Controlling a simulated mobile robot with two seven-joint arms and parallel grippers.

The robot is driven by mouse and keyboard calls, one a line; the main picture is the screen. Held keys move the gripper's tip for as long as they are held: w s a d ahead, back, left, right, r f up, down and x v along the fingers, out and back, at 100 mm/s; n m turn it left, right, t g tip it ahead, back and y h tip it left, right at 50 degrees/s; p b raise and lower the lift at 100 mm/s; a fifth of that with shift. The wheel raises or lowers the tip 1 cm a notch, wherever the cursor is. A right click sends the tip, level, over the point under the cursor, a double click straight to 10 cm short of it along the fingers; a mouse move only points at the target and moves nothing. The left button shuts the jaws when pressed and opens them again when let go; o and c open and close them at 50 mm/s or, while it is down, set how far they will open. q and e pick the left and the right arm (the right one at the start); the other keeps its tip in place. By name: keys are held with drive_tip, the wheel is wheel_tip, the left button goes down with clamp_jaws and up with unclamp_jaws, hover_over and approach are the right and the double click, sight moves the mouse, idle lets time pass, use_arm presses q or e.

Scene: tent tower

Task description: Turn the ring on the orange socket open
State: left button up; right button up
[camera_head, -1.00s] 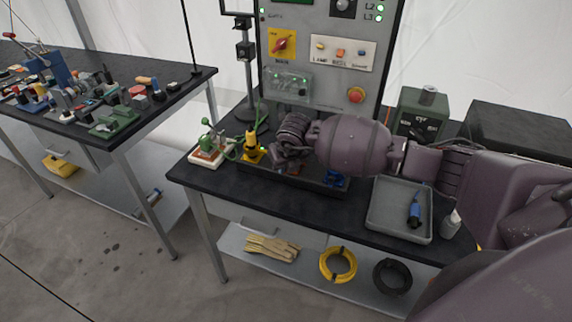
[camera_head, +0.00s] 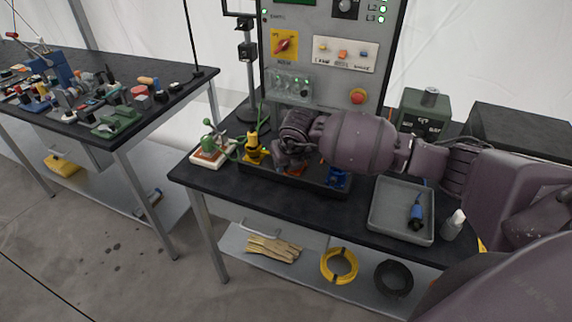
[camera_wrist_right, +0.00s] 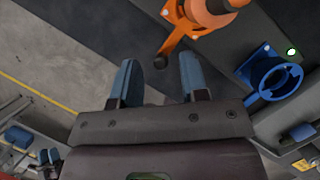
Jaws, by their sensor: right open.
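The orange socket (camera_wrist_right: 207,12) is at the top edge of the right wrist view, partly cut off.
The blue socket (camera_wrist_right: 273,78) is close to the right of my gripper. The yellow socket (camera_head: 254,148) stands to the left. The control panel (camera_head: 325,65) rises behind.

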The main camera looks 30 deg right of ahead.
drive_tip(key=v, duration=0.9)
idle(0.3)
